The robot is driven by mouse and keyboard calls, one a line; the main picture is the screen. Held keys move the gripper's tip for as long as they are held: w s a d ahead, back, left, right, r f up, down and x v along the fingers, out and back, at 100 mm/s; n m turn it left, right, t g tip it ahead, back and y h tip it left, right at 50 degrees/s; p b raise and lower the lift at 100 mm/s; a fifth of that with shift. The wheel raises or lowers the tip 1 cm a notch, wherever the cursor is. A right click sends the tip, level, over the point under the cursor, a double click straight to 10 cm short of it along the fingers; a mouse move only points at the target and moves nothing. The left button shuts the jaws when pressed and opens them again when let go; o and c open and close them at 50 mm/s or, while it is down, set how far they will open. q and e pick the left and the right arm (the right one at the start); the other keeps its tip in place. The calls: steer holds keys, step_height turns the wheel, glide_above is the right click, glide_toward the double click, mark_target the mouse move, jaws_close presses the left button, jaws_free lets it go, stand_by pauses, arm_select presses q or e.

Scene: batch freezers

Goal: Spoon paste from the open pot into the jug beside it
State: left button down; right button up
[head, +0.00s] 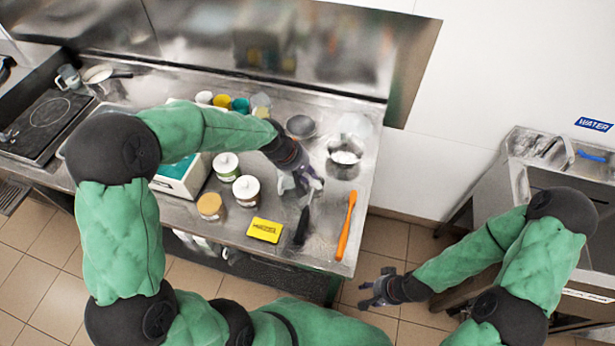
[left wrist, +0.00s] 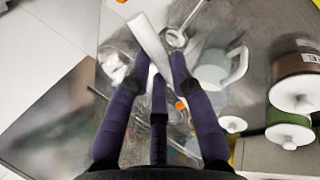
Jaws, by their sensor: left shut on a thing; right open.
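A metal pot (head: 345,158) with white contents stands open near the right end of the counter. My left gripper (head: 306,184) is left of it, over the counter. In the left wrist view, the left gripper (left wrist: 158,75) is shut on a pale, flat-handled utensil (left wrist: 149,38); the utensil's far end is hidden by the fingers. A pale grey jug (left wrist: 222,67) with a handle stands beside the fingers. In the head view the jug is mostly hidden by the gripper. My right gripper (head: 381,290) is open and empty, off the counter's front edge.
White-lidded jars (head: 246,190) stand left of the gripper. A yellow label card (head: 265,230), a dark strip (head: 302,227) and an orange utensil (head: 347,225) lie near the front edge. A dark bowl (head: 300,126) stands behind. A sink unit (head: 535,165) is at right.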

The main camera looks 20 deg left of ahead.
arm_select(q)
steer(key=shift+s+a+f+m+t+h+b, duration=0.3)
steer(key=shift+t+h+b, duration=0.95)
steer(key=shift+b, duration=3.45)
steer(key=shift+s+a+f+n+t+h+b, duration=0.1)
steer(key=shift+s+f+t+h+b, duration=0.45)
steer(key=shift+t+b, duration=2.7)
steer(key=shift+s+a+f+m+t+h+b, duration=0.2)
steer(key=shift+h+b, duration=0.8)
steer(key=shift+b, duration=5.1)
steer(key=shift+s+f, duration=0.1)
steer(key=shift+f, duration=0.1)
steer(key=shift+a, duration=0.1)
